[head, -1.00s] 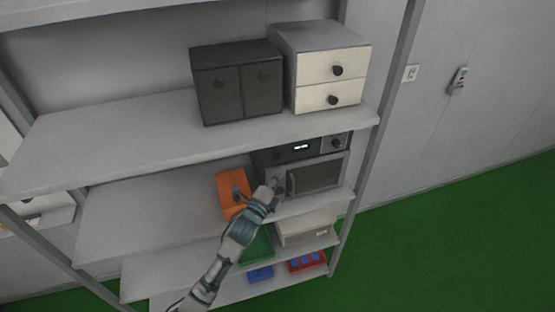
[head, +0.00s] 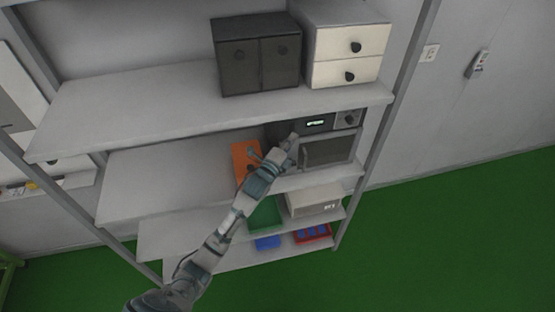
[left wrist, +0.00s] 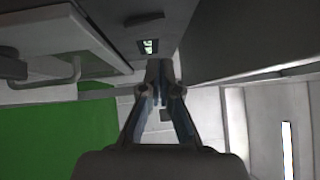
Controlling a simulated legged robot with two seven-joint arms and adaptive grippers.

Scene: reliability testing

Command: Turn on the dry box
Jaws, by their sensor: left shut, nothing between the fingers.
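The dry box (head: 328,150) is a grey, oven-like unit on the middle shelf, with a closed door and handle. Its dark top panel has a small lit display (head: 315,123) and a round knob (head: 349,118) at the right end. The display also shows in the left wrist view (left wrist: 149,47), above the fingertips. My left gripper (head: 293,138) is shut and empty, in front of the panel's left part. In the left wrist view its fingertips (left wrist: 160,70) meet just below the panel; I cannot tell whether they touch it. My right gripper is not in view.
An orange bin (head: 245,158) stands left of the dry box. A dark cabinet (head: 257,60) and a white drawer unit (head: 347,45) stand on the shelf above. A green bin (head: 266,214) and a beige box (head: 313,203) sit below. The middle shelf's left part is bare.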

